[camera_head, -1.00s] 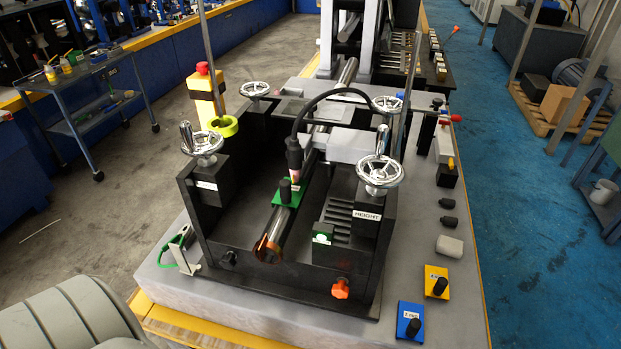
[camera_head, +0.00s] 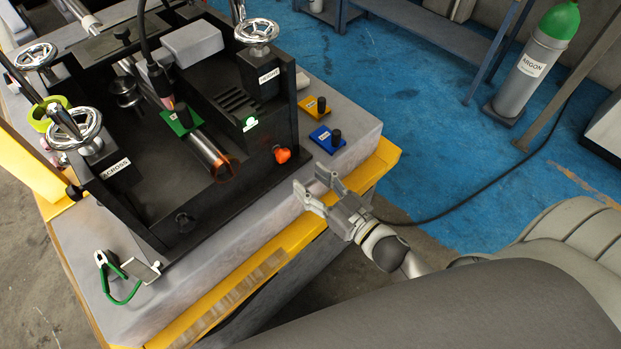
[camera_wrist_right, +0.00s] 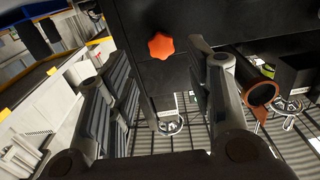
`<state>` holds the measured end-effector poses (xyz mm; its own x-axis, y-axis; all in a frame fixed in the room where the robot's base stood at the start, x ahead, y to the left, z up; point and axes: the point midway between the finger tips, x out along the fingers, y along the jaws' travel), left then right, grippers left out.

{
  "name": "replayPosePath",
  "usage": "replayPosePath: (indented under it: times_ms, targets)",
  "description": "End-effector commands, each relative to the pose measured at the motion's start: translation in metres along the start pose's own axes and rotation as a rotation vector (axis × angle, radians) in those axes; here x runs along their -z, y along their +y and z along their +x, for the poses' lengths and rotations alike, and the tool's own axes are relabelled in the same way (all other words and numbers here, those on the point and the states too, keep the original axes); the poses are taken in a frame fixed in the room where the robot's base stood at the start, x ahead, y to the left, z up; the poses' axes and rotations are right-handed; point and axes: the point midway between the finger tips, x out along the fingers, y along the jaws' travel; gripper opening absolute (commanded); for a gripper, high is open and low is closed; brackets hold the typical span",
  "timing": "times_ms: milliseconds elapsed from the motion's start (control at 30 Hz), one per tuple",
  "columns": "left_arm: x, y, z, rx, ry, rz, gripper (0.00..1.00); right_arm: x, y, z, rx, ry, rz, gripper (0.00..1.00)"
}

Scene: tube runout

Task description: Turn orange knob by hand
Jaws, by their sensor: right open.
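The orange knob (camera_head: 282,154) sticks out from the front face of the black fixture (camera_head: 245,180), near its right corner. In the right wrist view the star-shaped orange knob (camera_wrist_right: 161,45) shows above the gap between my fingers, against the black plate. My right gripper (camera_head: 312,190) is open and empty, with its fingers pointing toward the fixture. It is a short way in front of and below the knob, apart from it. In the right wrist view both fingers of the right gripper (camera_wrist_right: 165,90) are spread wide. My left gripper is not in view.
Green-handled pliers (camera_head: 118,280) are at the front left. The bench has a yellow edge (camera_head: 225,298). An argon cylinder (camera_head: 530,65) stands on the blue floor.

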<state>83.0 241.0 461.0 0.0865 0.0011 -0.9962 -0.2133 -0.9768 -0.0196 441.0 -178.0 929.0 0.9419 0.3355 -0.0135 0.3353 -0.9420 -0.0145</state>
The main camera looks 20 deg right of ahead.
Motion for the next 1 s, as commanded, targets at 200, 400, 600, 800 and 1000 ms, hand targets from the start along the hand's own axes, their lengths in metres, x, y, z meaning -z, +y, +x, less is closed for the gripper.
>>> replayPosePath:
  times_ms: [200,400,600,800,1000]
  targets:
    - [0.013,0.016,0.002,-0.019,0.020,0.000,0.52,0.008,-0.002,0.011,0.009,0.018,-0.001,0.48]
    - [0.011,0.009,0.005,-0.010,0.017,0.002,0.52,0.008,-0.002,0.034,0.008,0.018,-0.002,0.48]
    - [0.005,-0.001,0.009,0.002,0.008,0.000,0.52,0.007,-0.002,0.058,0.007,0.016,-0.002,0.48]
    - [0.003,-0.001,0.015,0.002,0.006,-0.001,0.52,0.008,-0.002,0.082,0.007,0.017,-0.002,0.48]
    - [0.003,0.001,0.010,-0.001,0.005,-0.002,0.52,0.009,-0.002,0.081,0.006,0.013,0.000,0.48]
